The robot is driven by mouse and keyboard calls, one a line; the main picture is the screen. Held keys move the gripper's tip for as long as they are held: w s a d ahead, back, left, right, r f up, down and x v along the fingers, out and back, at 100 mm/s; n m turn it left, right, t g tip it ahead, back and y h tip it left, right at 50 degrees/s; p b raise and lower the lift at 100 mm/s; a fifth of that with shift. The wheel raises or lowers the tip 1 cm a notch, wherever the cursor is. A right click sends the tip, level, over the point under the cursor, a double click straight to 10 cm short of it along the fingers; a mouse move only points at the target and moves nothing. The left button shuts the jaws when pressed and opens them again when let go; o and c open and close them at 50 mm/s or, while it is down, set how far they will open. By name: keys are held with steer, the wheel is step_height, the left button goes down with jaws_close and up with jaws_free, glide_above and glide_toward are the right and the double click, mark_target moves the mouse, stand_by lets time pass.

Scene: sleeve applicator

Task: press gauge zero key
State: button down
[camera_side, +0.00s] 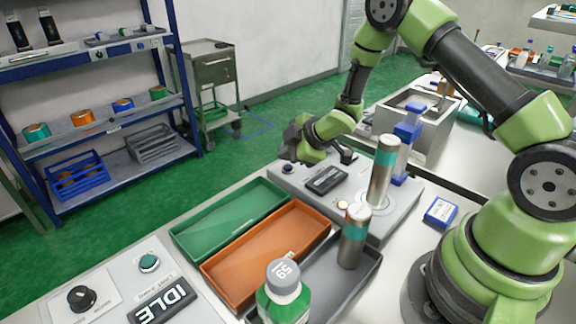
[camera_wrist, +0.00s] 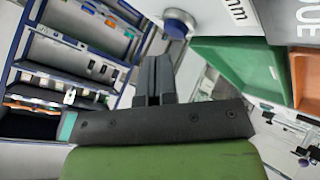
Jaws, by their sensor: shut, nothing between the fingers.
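The gauge is a grey base (camera_side: 400,213) with a dark display (camera_side: 326,180) near its left end. A round dark-blue key (camera_side: 287,169) sits at the base's far left corner, beside the display. In the wrist view the same key (camera_wrist: 180,22) shows as a blue-rimmed round button just beyond my fingertips. My gripper (camera_side: 287,153) is shut and empty, just above the key in the side view. In the wrist view my fingers (camera_wrist: 154,68) are together, and a gap shows between them and the key. A small cream button (camera_side: 342,204) sits farther right on the base.
Green (camera_side: 180,231) and orange (camera_side: 210,268) trays lie in front. Another cylinder (camera_side: 353,240) and a green bottle (camera_side: 284,297) stand nearer. A blue box (camera_side: 440,212) lies right.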

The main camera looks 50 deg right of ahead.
mark_target(288, 167)
steer(key=shift+f, duration=0.1)
stand_by(0.3)
steer(key=shift+f, duration=0.35)
steer(key=shift+f, duration=0.4)
stand_by(0.5)
steer(key=shift+r, duration=0.85)
steer(key=shift+r, duration=2.5)
